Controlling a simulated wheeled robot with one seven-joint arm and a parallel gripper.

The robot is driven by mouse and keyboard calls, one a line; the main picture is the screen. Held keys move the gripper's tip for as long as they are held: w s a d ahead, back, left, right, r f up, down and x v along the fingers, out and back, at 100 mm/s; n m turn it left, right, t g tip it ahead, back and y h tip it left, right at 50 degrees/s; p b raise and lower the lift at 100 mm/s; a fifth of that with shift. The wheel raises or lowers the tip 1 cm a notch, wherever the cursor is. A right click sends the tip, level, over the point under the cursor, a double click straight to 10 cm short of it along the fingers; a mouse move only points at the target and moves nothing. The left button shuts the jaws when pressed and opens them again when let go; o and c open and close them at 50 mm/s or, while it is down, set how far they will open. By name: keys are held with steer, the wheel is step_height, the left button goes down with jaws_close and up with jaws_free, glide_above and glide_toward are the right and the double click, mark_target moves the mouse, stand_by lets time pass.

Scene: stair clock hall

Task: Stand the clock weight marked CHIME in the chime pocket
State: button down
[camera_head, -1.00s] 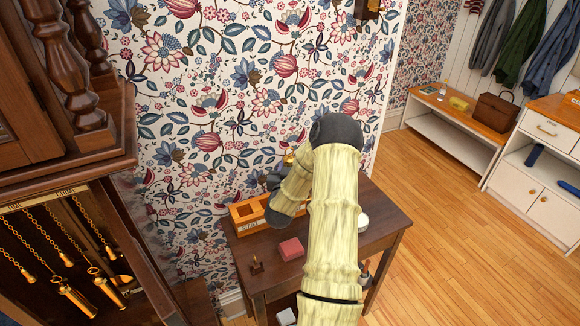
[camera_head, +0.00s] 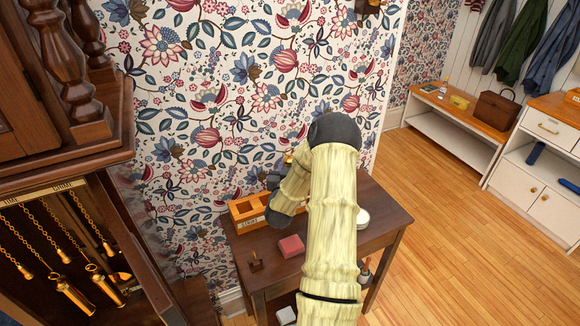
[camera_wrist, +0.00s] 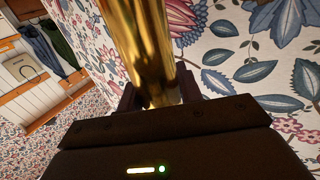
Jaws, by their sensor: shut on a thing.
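A polished brass cylinder, the clock weight (camera_wrist: 145,40), stands between the two dark fingers of my gripper (camera_wrist: 158,92) in the wrist view. My gripper is shut on it. No marking shows on the visible side. In the head view, my gripper (camera_head: 273,181) is partly hidden by my own arm, above the back of a small dark table. A wooden rack with pockets (camera_head: 243,208) stands below it, with a pale label on its front. My arm covers the rack's right part, so I cannot tell which pocket is the chime one.
The dark wooden table (camera_head: 335,262) holds a pink block (camera_head: 291,246), a small wooden piece (camera_head: 255,261) and a white round thing (camera_head: 363,218). A tall clock case (camera_head: 115,130) with hanging chains and brass weights (camera_head: 75,295) stands at left. Patterned wall is close behind.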

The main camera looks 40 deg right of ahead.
steer(key=shift+w+f+b, duration=0.1)
steer(key=shift+f+b, duration=0.35)
steer(key=shift+b, duration=0.15)
stand_by(0.3)
steer(key=c, duration=0.9)
jaws_free()
steer(key=shift+o, duration=0.2)
steer(key=p+v, duration=0.1)
steer(key=v, duration=1.6)
steer(key=shift+s+a+f+p, duration=0.15)
steer(key=shift+s+f+p, duration=0.1)
steer(key=shift+p, duration=0.15)
